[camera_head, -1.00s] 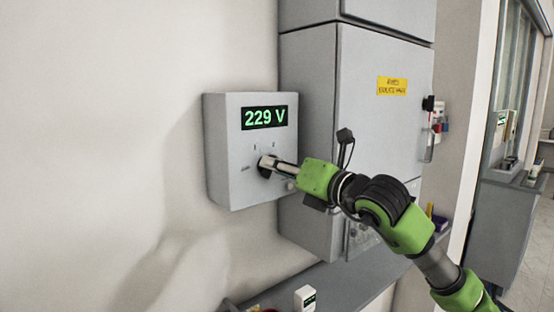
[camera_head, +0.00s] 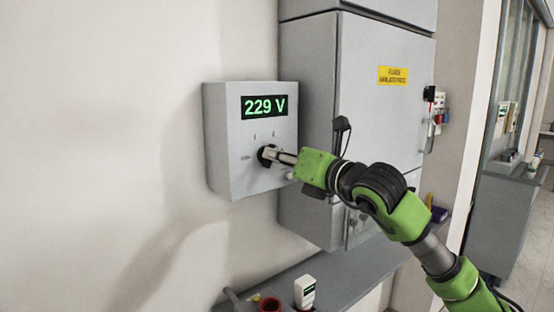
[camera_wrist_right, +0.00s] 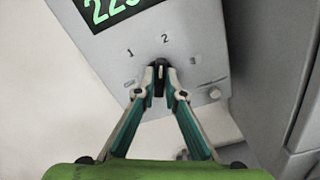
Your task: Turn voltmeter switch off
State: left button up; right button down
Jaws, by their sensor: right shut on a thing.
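The voltmeter box (camera_head: 225,135) is a grey case on the wall, and its green display (camera_head: 264,107) reads 229 V. Its black rotary switch (camera_head: 266,155) sits below the display. In the right wrist view the switch (camera_wrist_right: 158,76) lies between my fingertips, below the marks 1 and 2, with further small marks to either side. My right gripper (camera_head: 272,155) is shut on the switch; its two fingers also show in the right wrist view (camera_wrist_right: 159,88). The switch's exact pointing direction is partly hidden by the fingers. My left gripper is not in view.
A tall grey cabinet (camera_head: 385,110) with a yellow label (camera_head: 393,76) stands just right of the voltmeter. A grey shelf (camera_head: 350,280) below holds a small white device (camera_head: 305,291) and a red container (camera_head: 270,303). The wall to the left is clear.

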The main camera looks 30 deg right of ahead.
jog(key=shift+a+f+n+b, duration=0.15)
jog(key=shift+n+b, duration=0.9)
jog(key=shift+n, duration=2.8)
jog(key=shift+a+n+b, duration=0.1)
jog(key=shift+n+b, duration=1)
jog(key=shift+n, duration=2.8)
jog(key=shift+a+f+n+b, duration=0.15)
jog(key=shift+n+b, duration=0.9)
jog(key=shift+n, duration=2.8)
jog(key=c, duration=2.1)
grip_release()
